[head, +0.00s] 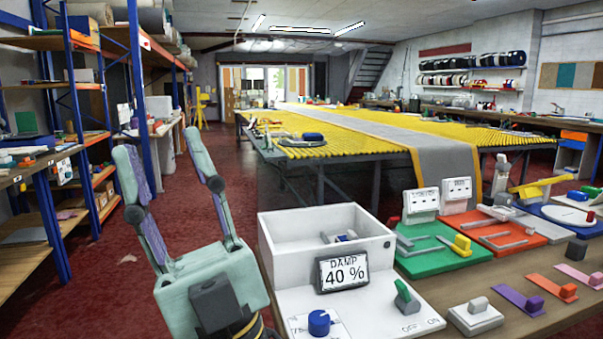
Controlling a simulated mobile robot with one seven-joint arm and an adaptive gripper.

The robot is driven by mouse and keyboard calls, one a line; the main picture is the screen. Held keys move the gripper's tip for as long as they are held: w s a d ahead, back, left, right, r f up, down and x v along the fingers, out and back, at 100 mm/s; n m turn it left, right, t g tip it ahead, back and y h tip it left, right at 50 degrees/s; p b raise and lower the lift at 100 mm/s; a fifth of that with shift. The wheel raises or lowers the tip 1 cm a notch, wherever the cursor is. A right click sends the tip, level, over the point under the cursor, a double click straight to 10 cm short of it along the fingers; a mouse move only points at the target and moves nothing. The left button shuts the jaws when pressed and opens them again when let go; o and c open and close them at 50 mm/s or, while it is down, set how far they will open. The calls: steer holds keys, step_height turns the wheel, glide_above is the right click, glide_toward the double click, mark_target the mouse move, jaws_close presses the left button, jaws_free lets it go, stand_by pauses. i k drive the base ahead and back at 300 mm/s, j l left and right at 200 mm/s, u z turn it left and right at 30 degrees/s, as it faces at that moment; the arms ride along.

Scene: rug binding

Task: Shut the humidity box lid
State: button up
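The humidity box (345,255) is a white, open-topped box on the bench at the lower middle, right of my gripper. Its front carries a display (342,270) reading "DAMP 40 %". Small grey and blue parts show inside the box. I cannot make out a separate lid over the opening or beside it. In front are a blue knob (319,322) and a green lever (403,296) by OFF and ON labels. My gripper (165,158), pale green with purple finger pads, points up left of the box. Its fingers are spread, with nothing between them, apart from the box.
Right of the box stand a green board (432,247) with a yellow handle and an orange board (500,235). Small coloured latches (520,299) lie along the bench front. A long yellow-topped table (345,140) stands behind. Shelving (75,140) lines the left; red floor is open between.

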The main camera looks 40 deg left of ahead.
mark_target(307, 137)
steer(key=k+j+z, duration=0.1)
steer(key=j, duration=0.3)
steer(key=k+j+z, duration=0.15)
steer(key=j, duration=0.25)
steer(key=j+z, duration=0.1)
steer(key=j, duration=0.3)
steer(key=k+j+z, duration=0.1)
steer(key=j+z, duration=0.2)
steer(key=j, duration=0.9)
steer(key=i+j+z, duration=0.15)
steer(key=j, duration=0.5)
steer(key=j+z, duration=0.15)
steer(key=j, duration=0.45)
steer(key=i+j, duration=0.15)
steer(key=j, duration=0.2)
steer(key=i+j, duration=0.15)
steer(key=j, duration=0.25)
steer(key=i+j+z, duration=0.1)
steer(key=j, duration=0.25)
